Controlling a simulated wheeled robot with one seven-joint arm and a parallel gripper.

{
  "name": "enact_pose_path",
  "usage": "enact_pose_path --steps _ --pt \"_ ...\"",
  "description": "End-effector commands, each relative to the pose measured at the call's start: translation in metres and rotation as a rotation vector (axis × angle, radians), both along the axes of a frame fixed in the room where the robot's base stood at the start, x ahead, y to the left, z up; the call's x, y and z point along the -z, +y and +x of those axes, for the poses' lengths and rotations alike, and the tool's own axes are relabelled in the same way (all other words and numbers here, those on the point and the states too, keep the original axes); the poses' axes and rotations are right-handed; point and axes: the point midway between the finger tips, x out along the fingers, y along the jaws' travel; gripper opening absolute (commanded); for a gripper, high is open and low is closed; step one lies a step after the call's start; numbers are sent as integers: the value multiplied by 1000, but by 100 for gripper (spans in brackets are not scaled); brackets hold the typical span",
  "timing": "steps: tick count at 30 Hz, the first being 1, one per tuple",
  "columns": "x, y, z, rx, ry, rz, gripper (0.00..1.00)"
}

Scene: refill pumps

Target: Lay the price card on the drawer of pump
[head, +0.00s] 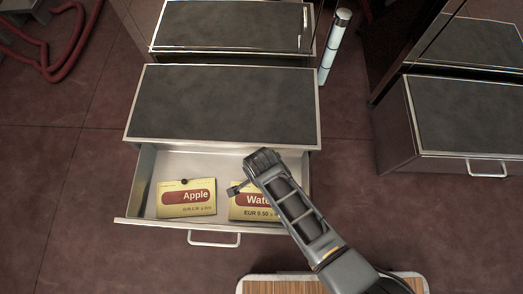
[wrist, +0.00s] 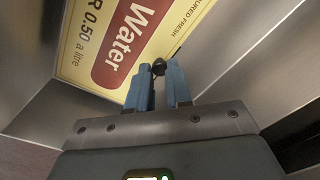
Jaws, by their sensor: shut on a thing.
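The open drawer (head: 165,220) of the pump (head: 225,105) extends toward me in the head view. A yellow price card reading "Water" (head: 255,212) is over the right part of the drawer, partly hidden by my arm. It also shows close up in the wrist view (wrist: 110,40). My gripper (head: 235,190) is at the card's upper edge. In the wrist view its blue fingers (wrist: 158,72) are shut on the card's small dark knob. I cannot tell whether the card touches the drawer floor.
A yellow "Apple" card (head: 187,200) with a dark knob lies in the drawer's left part. Another grey-topped cabinet (head: 470,115) stands at the right. A pale cylinder (head: 334,48) stands behind. A wooden-topped surface (head: 275,284) is at the bottom, and a red hose (head: 65,70) at the upper left.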

Motion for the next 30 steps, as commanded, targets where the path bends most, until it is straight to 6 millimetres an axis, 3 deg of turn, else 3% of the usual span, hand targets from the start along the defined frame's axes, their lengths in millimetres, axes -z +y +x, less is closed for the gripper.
enact_pose_path --steps 30 --pt "17 0 0 0 0 0 0"
